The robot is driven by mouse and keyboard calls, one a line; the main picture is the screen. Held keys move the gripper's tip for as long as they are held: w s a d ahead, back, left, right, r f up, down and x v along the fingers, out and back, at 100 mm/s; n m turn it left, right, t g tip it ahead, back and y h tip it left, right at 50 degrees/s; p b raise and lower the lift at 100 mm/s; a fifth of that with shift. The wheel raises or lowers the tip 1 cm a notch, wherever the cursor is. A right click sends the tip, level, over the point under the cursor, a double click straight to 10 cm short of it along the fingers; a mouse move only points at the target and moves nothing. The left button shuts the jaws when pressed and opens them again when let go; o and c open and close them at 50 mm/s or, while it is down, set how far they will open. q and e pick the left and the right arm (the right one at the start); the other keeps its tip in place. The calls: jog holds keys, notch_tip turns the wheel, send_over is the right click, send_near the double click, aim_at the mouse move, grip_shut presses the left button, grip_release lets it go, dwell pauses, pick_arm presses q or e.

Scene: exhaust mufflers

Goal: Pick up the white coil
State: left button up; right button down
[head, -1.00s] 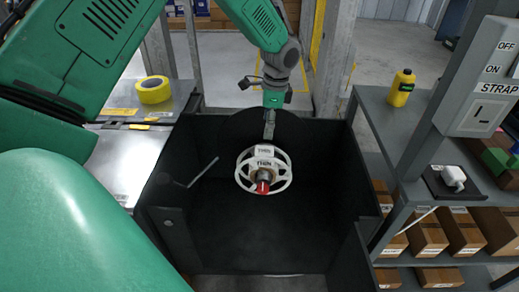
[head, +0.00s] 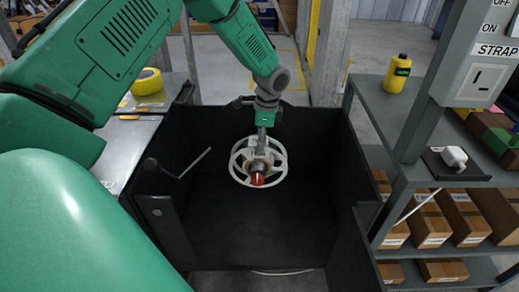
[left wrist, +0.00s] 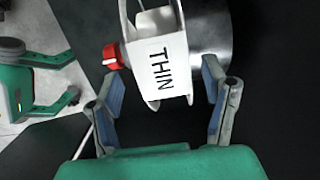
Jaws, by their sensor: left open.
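The white coil (head: 236,166) is a spoked reel on a spindle with a red knob (head: 257,180), inside a black open-topped bin (head: 250,235). My left gripper (head: 262,145) reaches down from above at the reel's upper rim. In the left wrist view the coil (left wrist: 160,65), labelled THIN, lies just ahead of and between the open fingers (left wrist: 160,95). I see no finger closed on it. In the head view the gripper hides the label and part of the rim. What appears to be my right gripper (left wrist: 72,78) shows at the left wrist view's left edge, fingers apart.
The bin's dark walls stand close around the coil, and a thin lever (head: 190,165) sticks up at its left. Yellow tape (head: 147,81) lies on a bench at left. Shelves at right hold a yellow bottle (head: 397,73) and boxes (head: 430,225).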

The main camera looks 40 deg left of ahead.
pick_arm(q)
jog(key=shift+a+f, duration=0.1)
jog(key=shift+f, duration=0.75)
jog(key=shift+s+a+f, duration=0.1)
jog(key=shift+a, duration=0.3)
jog(key=shift+c, duration=0.4)
jog(key=shift+a+f, duration=0.1)
jog(key=shift+a, duration=0.05)
jog(key=c, duration=1.4)
jog(key=shift+d+r, duration=0.25)
jog(key=shift+d, duration=0.15)
grip_shut()
jog(key=shift+a, duration=0.1)
